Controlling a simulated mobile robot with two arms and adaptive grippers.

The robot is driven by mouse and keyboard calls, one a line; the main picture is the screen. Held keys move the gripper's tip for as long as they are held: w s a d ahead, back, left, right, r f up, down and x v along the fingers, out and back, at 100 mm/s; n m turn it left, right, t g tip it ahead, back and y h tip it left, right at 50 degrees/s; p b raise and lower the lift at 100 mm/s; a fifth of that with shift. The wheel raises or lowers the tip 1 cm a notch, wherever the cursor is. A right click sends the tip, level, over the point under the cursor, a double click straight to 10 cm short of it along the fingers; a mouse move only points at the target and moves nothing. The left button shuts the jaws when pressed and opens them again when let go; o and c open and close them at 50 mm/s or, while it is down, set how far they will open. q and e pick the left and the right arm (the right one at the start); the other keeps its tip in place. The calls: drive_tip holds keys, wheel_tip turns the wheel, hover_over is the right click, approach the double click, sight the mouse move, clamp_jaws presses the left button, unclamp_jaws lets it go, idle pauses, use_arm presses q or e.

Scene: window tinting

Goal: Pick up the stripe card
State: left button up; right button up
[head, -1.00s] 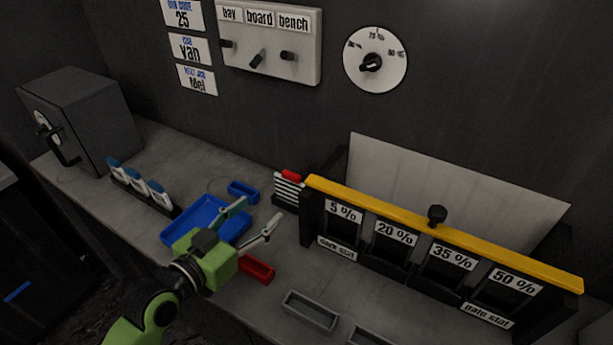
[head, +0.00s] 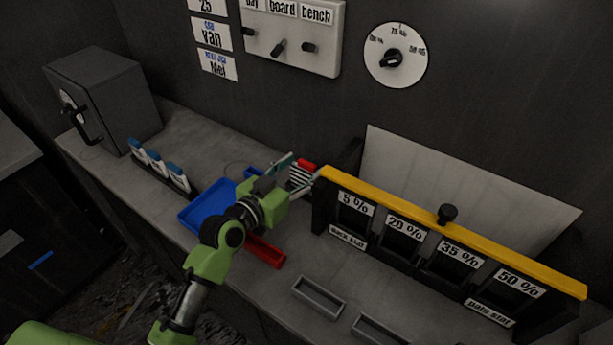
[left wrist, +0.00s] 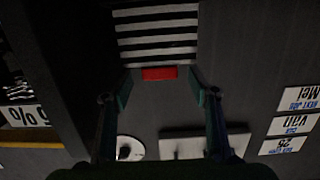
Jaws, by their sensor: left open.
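The stripe card (head: 301,176), black and white striped with a red tab on top, stands upright at the left end of the yellow-topped rack. In the left wrist view the card (left wrist: 157,40) fills the top centre, with its red tab (left wrist: 160,73) between the fingertips. My left gripper (head: 294,174) is open at the card, with one finger on each side. In the left wrist view the gripper (left wrist: 160,82) shows gaps between the fingers and the tab. It partly hides the card's lower part in the head view. My right gripper is not in view.
The rack (head: 440,224) with several percent-labelled slots stands right of the card. A blue tray (head: 205,207), a red tray (head: 268,252) and grey trays (head: 320,297) lie on the bench. A small holder (head: 160,170) and a dark safe (head: 110,100) are at left.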

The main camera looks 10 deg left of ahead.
use_arm(q)
drive_tip(key=shift+x, duration=1.35)
drive_tip(key=c, duration=1.1)
